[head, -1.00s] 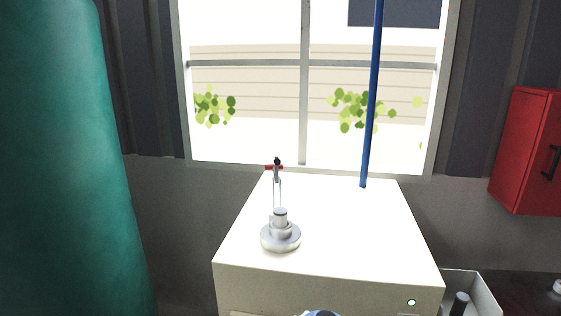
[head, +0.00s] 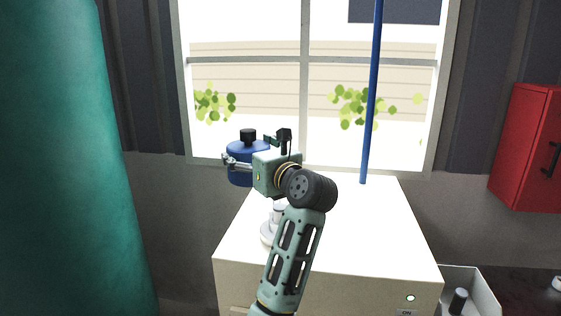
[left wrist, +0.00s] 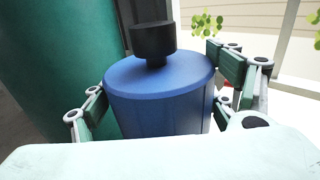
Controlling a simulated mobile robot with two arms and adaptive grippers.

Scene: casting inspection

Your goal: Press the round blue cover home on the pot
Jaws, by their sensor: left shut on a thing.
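The round blue cover (head: 241,179) has a black knob on top and is held upright in the air, above the back left of a white cabinet. My left gripper (head: 237,163) is shut on its side. In the left wrist view the cover (left wrist: 160,108) sits between the two fingers (left wrist: 160,92), one at each side. A round stepped metal piece (head: 267,236) stands on the cabinet top, below and nearer than the cover, partly hidden by my left arm. I cannot tell whether it is the pot. My right gripper is not in view.
The white cabinet (head: 370,230) has a clear top at right. A blue pole (head: 370,100) rises at its back. A teal column (head: 65,160) stands at left, a red wall box (head: 525,150) at right. A pale bin (head: 483,287) holds a dark-topped cylinder.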

